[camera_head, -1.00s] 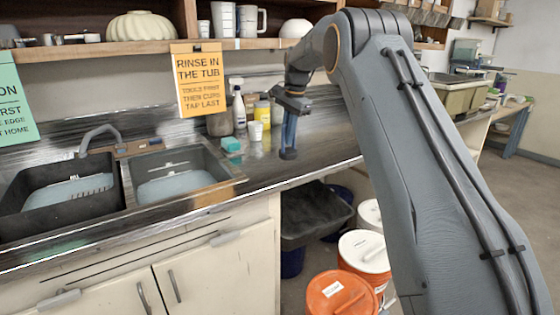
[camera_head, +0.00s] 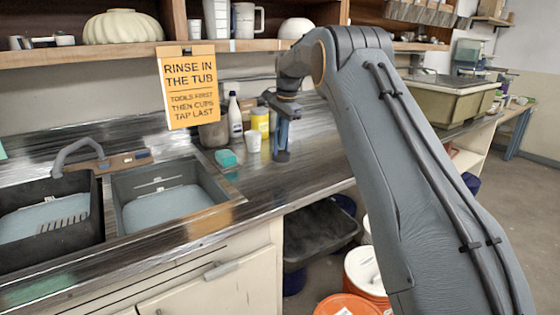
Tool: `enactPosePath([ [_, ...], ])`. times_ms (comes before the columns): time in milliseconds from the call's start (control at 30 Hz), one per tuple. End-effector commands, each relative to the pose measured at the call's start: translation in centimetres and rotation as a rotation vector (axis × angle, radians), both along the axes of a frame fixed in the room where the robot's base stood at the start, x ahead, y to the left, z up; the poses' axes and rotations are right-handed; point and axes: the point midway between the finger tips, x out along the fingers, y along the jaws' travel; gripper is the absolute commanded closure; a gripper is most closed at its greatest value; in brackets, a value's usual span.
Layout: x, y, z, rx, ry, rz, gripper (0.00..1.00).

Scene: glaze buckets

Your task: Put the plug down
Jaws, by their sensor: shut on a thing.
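My gripper (camera_head: 283,104) is above the dark counter, right of the sinks, and is shut on the plug (camera_head: 282,133). The plug is a blue upright stem with a dark round foot. The foot is at or just above the counter; I cannot tell whether it touches. The fingertips are small and partly hidden at the stem's top. The counter (camera_head: 305,178) is bare in front of the plug.
Left of the plug stand a white cup (camera_head: 253,142), a yellow container (camera_head: 260,121), a white bottle (camera_head: 235,117) and a teal sponge (camera_head: 226,158). Two sink basins (camera_head: 118,212) lie farther left. An orange sign (camera_head: 190,88) hangs from the shelf (camera_head: 110,52). Buckets (camera_head: 362,268) stand below the counter.

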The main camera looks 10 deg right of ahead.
Motion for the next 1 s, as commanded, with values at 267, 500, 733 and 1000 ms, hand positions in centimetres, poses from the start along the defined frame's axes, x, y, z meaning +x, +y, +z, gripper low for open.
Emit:
enactPosePath([
  [267,0.0,-0.1,-3.0,0.000,-0.002,-0.001,1.00],
  [500,-0.1,0.1,-5.8,0.000,0.001,0.001,1.00],
  [733,0.0,0.1,-6.7,0.000,-0.002,0.001,1.00],
  [1000,0.0,0.1,-7.0,0.000,-0.001,0.001,0.80],
])
